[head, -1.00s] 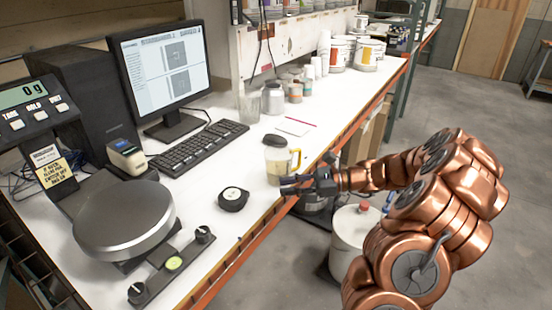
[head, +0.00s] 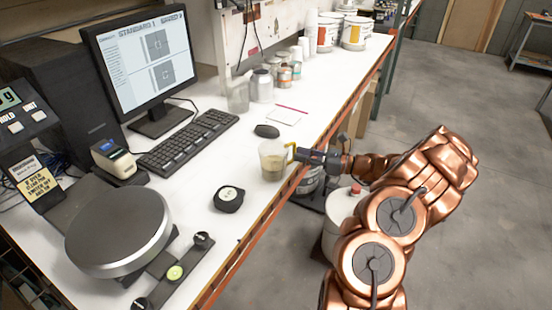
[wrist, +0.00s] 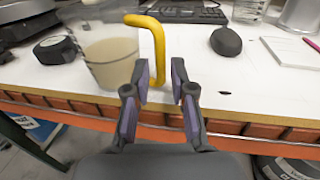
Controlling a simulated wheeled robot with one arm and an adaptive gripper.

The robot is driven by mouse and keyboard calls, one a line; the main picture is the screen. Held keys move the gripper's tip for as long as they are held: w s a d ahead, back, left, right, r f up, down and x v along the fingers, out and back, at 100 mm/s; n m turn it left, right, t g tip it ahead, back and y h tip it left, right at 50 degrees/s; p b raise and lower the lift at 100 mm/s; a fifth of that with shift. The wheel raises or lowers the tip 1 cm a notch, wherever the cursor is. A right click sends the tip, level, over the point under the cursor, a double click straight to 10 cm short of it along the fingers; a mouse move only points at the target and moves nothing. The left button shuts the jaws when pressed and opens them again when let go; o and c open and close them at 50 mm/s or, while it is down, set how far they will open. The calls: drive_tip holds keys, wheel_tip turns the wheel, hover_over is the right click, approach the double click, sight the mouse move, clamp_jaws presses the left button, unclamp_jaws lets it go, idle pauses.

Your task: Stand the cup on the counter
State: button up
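The cup (head: 272,165) is a clear beaker with a yellow handle (wrist: 159,55) and beige contents. It is upright at the counter's front edge and appears to stand on the counter (head: 300,135). The cup also shows at the upper left of the wrist view (wrist: 110,58). My gripper (head: 298,156) is at the cup's right, on the handle side. In the wrist view my gripper (wrist: 160,80) has its two fingers apart, with the handle in the gap between the tips. I see space beside the handle, so the fingers do not appear clamped on it.
A black round tape measure (head: 229,199) lies left of the cup. A dark mouse (head: 267,131) lies just behind it, with a keyboard (head: 188,145) beyond. A scale (head: 120,233) fills the front left. Jars and cans (head: 289,76) stand further back. The counter's front edge (head: 262,222) is close.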

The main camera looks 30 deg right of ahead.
drive_tip(key=shift+p+x, duration=0.35)
drive_tip(key=shift+x, duration=1.25)
drive_tip(key=shift+r, duration=0.1)
drive_tip(key=shift+d, duration=0.1)
clamp_jaws()
